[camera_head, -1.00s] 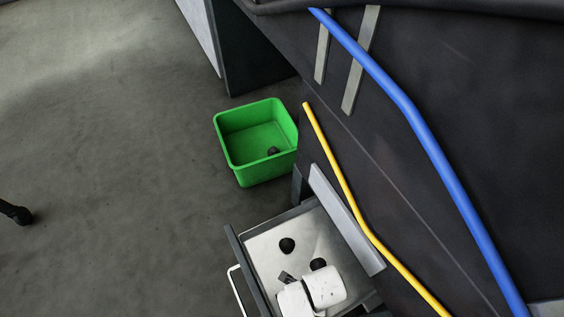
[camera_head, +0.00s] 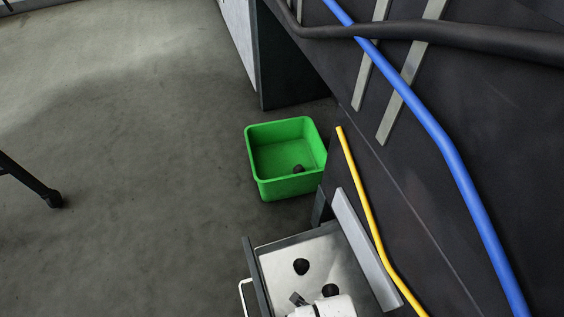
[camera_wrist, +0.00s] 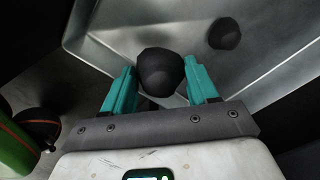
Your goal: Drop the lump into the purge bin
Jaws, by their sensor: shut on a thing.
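In the wrist view my gripper (camera_wrist: 160,68) has its teal fingers on either side of a dark, rounded lump (camera_wrist: 159,74) and is shut on it. A second dark lump (camera_wrist: 224,33) lies on the metal floor of the open drawer (camera_wrist: 85,28), apart from my fingers. The head view shows two dark lumps at the drawer (camera_head: 283,247); I cannot tell there which one is held. The green purge bin (camera_head: 263,188) stands on the floor beyond the drawer, open at the top, with a dark lump (camera_head: 298,169) inside it.
A dark machine side panel (camera_head: 500,120) rises on the right. A blue hose (camera_head: 430,120), a yellow hose (camera_head: 358,185) and a black hose (camera_head: 450,36) run along it. The drawer has a pale handle (camera_head: 242,294). The grey floor (camera_head: 130,190) left of the bin is clear.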

